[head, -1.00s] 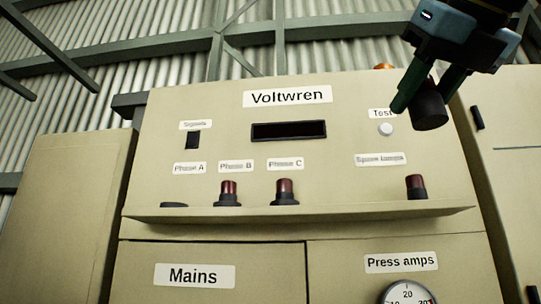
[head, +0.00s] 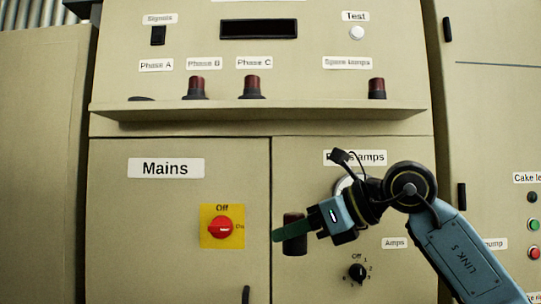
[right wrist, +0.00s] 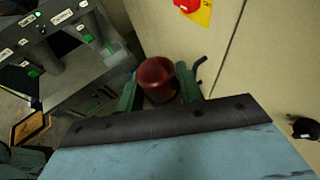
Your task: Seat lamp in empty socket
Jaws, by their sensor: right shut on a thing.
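My right gripper (head: 292,232) is shut on a lamp (head: 294,246) with a dark base, held in front of the lower cabinet doors, below the shelf. In the right wrist view the lamp's red cap (right wrist: 157,76) sits between the green fingers (right wrist: 158,86). The empty socket (head: 142,99) is a low dark ring on the shelf under the Phase A label. Red lamps stand upright under Phase B (head: 197,88) and Phase C (head: 252,87). Another lamp (head: 377,88) stands under the Spare lamps label. My left gripper is not in view.
The shelf (head: 300,115) juts out above the held lamp. The red Mains switch (head: 221,227) is left of my gripper, and a selector knob (head: 357,272) is below right. A dark machine (right wrist: 70,60) shows in the right wrist view.

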